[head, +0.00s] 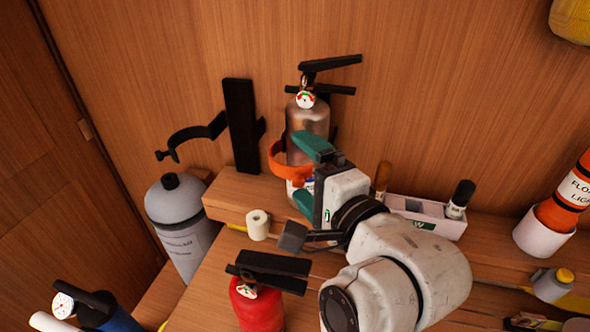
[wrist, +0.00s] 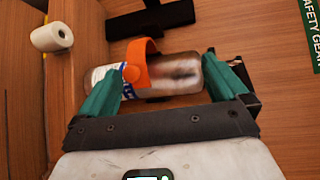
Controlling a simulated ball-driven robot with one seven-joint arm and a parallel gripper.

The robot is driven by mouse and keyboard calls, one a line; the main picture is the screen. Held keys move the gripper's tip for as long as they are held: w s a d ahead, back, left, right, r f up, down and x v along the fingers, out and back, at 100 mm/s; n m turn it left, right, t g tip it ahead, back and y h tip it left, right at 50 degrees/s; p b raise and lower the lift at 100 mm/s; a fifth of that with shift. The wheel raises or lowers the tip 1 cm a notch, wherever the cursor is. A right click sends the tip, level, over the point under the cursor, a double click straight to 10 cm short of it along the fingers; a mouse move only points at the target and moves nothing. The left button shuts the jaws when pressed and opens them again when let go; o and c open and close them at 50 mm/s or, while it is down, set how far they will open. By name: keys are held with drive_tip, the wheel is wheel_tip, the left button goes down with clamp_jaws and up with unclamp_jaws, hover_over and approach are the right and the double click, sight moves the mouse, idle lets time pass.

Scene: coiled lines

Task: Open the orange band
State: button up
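The orange band (head: 278,165) goes around a silver fire extinguisher (head: 306,118) that stands upright against the wooden wall. In the wrist view the band (wrist: 141,62) crosses the silver cylinder (wrist: 178,74) and has a round orange end on its near side. My gripper (head: 309,174) is in front of the extinguisher and partly hides it and the band. In the wrist view my gripper (wrist: 163,84) has its green fingers spread wide, one on each side of the band, with nothing pinched. Whether a finger touches the extinguisher, and whether the band is latched, I cannot tell.
A black bracket (head: 241,126) with an open black band stands left on the wall. A grey cylinder (head: 182,225), a white roll (head: 258,224) and a red extinguisher (head: 257,306) are nearby. A white box (head: 420,214) with markers sits to the right on the ledge.

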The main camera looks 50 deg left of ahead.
drive_tip(key=shift+t+y, duration=0.4)
drive_tip(key=shift+y, duration=0.2)
drive_tip(key=s+d+r, duration=0.1)
drive_tip(key=r, duration=0.1)
drive_tip(key=s+d+r, duration=0.1)
drive_tip(key=r, duration=0.1)
drive_tip(key=s+d+r, duration=0.1)
drive_tip(key=r, duration=0.2)
drive_tip(key=shift+d, duration=0.1)
drive_tip(key=c, duration=0.6)
drive_tip(key=s+d, duration=0.1)
drive_tip(key=s+r, duration=0.1)
drive_tip(key=s, duration=0.1)
drive_tip(key=s+d+b, duration=0.1)
drive_tip(key=shift+s+d+r, duration=0.35)
drive_tip(key=shift+s+r, duration=0.05)
drive_tip(key=shift+c, duration=0.2)
